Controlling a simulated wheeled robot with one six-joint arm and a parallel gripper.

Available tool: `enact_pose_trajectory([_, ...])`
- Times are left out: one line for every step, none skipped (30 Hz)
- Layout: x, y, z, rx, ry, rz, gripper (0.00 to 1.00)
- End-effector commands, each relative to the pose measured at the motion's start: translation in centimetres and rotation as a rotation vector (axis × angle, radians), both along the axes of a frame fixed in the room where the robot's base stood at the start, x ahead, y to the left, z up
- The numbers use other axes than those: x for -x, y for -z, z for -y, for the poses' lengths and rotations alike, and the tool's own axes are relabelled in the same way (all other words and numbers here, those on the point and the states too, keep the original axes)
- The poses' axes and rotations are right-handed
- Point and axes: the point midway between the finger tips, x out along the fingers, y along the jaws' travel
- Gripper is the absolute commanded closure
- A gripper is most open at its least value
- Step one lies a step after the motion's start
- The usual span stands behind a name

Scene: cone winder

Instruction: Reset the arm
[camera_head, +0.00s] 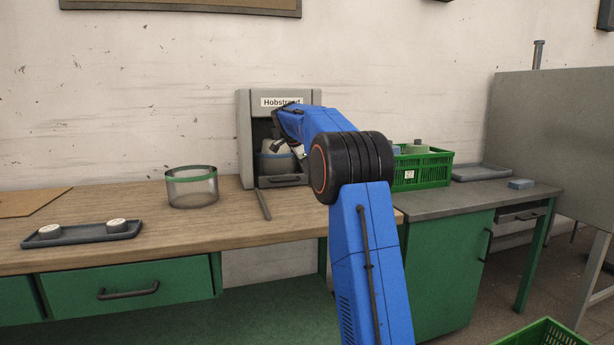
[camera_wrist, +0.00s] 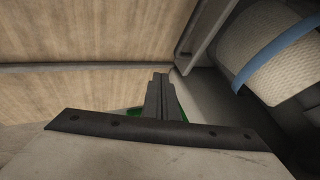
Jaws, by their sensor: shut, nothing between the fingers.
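My arm (camera_head: 369,265) reaches up and bends over to the left, towards the open front of a grey machine (camera_head: 245,140) labelled "Hobstrand". My gripper (camera_head: 300,152) is at that opening, small and partly hidden by the arm in the head view. In the wrist view the fingers (camera_wrist: 160,80) are together with nothing between them. A pale wound cone (camera_wrist: 270,50) with a blue band lies to the right of the fingers, apart from them. In the head view the cone (camera_head: 274,164) sits inside the machine, partly hidden.
A thin grey bar (camera_head: 263,204) sticks out from the machine over the wooden table (camera_head: 170,237). A clear green-rimmed container (camera_head: 192,189) and a dark tray (camera_head: 75,237) with two white pieces stand left. A green crate (camera_head: 432,172) stands right, behind my arm.

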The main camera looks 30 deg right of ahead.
Motion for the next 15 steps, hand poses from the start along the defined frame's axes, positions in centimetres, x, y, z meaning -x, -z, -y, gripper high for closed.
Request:
enact_pose_trajectory([0.3, -0.8, -0.4, 0.0, -0.001, 0.002, 1.0])
enact_pose_trajectory([0.5, -1.1, -0.6, 0.0, 0.0, 0.001, 1.0])
enact_pose_trajectory([0.7, -1.5, -0.9, 0.0, 0.0, 0.001, 1.0])
enact_pose_trajectory([0.8, -1.7, -1.0, 0.0, 0.0, 0.001, 1.0])
enact_pose_trajectory([0.8, -2.0, -1.2, 0.0, 0.0, 0.001, 1.0])
enact_pose_trajectory([1.0, -2.2, -1.4, 0.0, 0.0, 0.0, 1.0])
enact_pose_trajectory([1.0, -2.4, -1.5, 0.0, 0.0, 0.0, 1.0])
enact_pose_trajectory([1.1, -2.5, -1.6, 0.0, 0.0, 0.0, 1.0])
enact_pose_trajectory([1.2, -2.6, -1.7, 0.0, 0.0, -0.001, 1.0])
enact_pose_trajectory([1.2, -2.7, -1.7, 0.0, 0.0, -0.001, 1.0])
enact_pose_trajectory([1.2, -2.8, -1.7, 0.0, 0.0, -0.001, 1.0])
enact_pose_trajectory([1.3, -2.8, -1.8, 0.0, 0.0, -0.001, 1.0])
enact_pose_trajectory([1.3, -2.8, -1.8, 0.0, 0.0, -0.001, 1.0])
enact_pose_trajectory([1.3, -2.9, -1.8, 0.0, 0.0, -0.001, 1.0])
enact_pose_trajectory([1.3, -2.9, -1.8, 0.0, 0.0, -0.001, 1.0])
